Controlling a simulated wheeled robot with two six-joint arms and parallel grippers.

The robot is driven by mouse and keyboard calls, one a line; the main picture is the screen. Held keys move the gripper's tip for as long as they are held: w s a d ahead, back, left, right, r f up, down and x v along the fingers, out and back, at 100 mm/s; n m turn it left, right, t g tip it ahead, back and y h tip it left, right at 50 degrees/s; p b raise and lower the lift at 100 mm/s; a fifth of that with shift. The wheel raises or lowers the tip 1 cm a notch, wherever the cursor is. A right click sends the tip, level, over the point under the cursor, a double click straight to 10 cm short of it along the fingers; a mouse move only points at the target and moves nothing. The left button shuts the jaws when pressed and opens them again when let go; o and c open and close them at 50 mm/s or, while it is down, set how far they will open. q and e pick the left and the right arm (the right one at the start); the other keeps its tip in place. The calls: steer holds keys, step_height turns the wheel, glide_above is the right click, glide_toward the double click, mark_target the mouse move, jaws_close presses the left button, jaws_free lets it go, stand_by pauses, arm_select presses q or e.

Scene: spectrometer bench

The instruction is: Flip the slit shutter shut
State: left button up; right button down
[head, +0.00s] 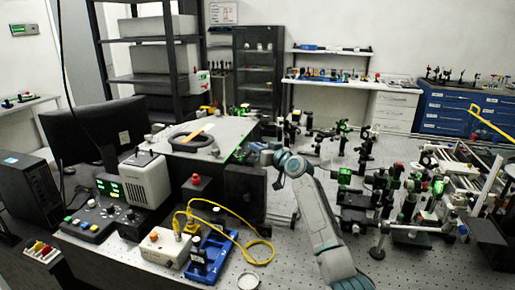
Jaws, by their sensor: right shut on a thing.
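My right arm comes up from the bottom, and its gripper (266,150) is at the right end of the grey-topped spectrometer box (235,130). The gripper is shut on a small part there, which I take to be the slit shutter. The fingers and wrist hide most of that part, so its angle cannot be told. A black upright panel (245,192) stands just below and left of the gripper. My left gripper is not in view.
A black ring-shaped item (191,141) lies on the box top. A yellow cable (262,243), a blue tray (213,258) and a control box (165,246) are at front left. Optical mounts (410,205) crowd the right. Bare perforated bench (295,262) shows left of my arm.

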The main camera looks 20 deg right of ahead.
steer(key=shift+w+r+m+p, duration=0.1)
steer(key=shift+r+m+p, duration=0.25)
steer(key=shift+p, duration=0.5)
steer(key=shift+w+d+f+m+g+h+p, duration=0.2)
steer(key=shift+m+g+h+p, duration=0.1)
steer(key=shift+m+g+p, duration=0.3)
steer(key=shift+f, duration=0.2)
steer(key=c, duration=1.5)
jaws_free()
steer(key=shift+a, duration=0.15)
steer(key=shift+w+f, duration=0.1)
steer(key=shift+w, duration=0.05)
